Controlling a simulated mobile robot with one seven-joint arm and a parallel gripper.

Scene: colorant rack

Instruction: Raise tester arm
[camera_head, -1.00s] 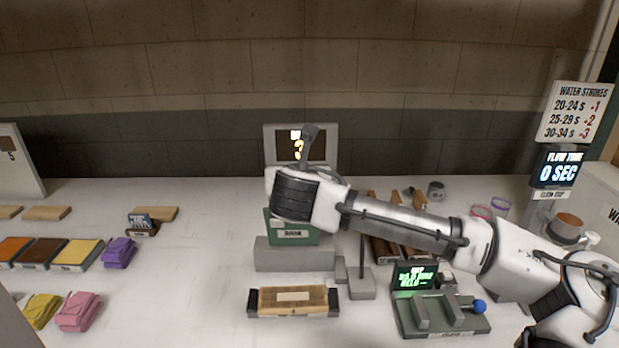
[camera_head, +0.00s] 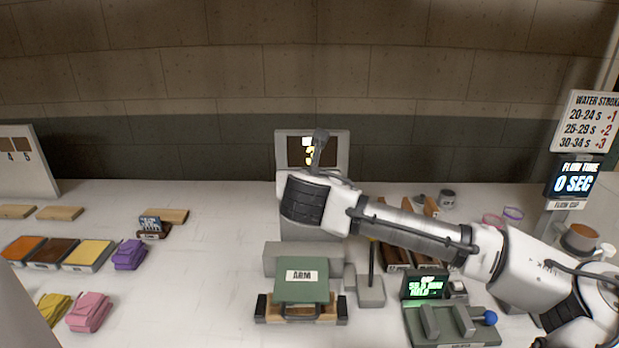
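A green tester arm (camera_head: 302,284), a plate labelled ARM, lies lowered over a wooden block (camera_head: 272,312) with dark end clamps, in front of a grey block (camera_head: 262,258). The end of my arm (camera_head: 310,205) reaches in from the right and hangs above and behind the green plate, seemingly apart from it. A dark grey piece sticks up from my arm's end, in front of a screen (camera_head: 343,155). My gripper's fingers cannot be made out, so I cannot tell whether they are open or hold anything.
A green-screen device (camera_head: 455,320) with a blue knob is at front right. A flow-time display (camera_head: 573,178) and cups stand far right.

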